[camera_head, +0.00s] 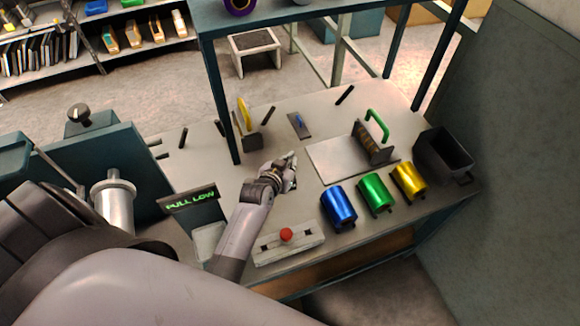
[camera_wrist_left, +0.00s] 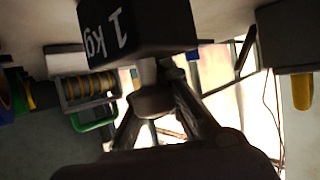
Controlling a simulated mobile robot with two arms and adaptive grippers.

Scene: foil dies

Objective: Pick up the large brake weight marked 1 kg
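The large brake weight (camera_wrist_left: 125,32) is a dark block with white "1 kg" lettering. It shows upside down at the top of the left wrist view, with a grey knob (camera_wrist_left: 152,98) on a narrow neck. My left gripper (camera_wrist_left: 158,88) is open, its two fingers on either side of the knob and neck. I see no clear grip, and finger contact is hard to judge. In the head view my left gripper (camera_head: 290,168) is low over the bench, and its hand and arm largely hide the weight. My right gripper is not in view.
Blue (camera_head: 338,207), green (camera_head: 375,193) and yellow (camera_head: 408,181) foil rolls stand along the bench's front right. A green-handled die (camera_head: 372,142) stands on a pale plate behind them. A black bin (camera_head: 443,155) is at far right. A red-button box (camera_head: 287,240) is in front.

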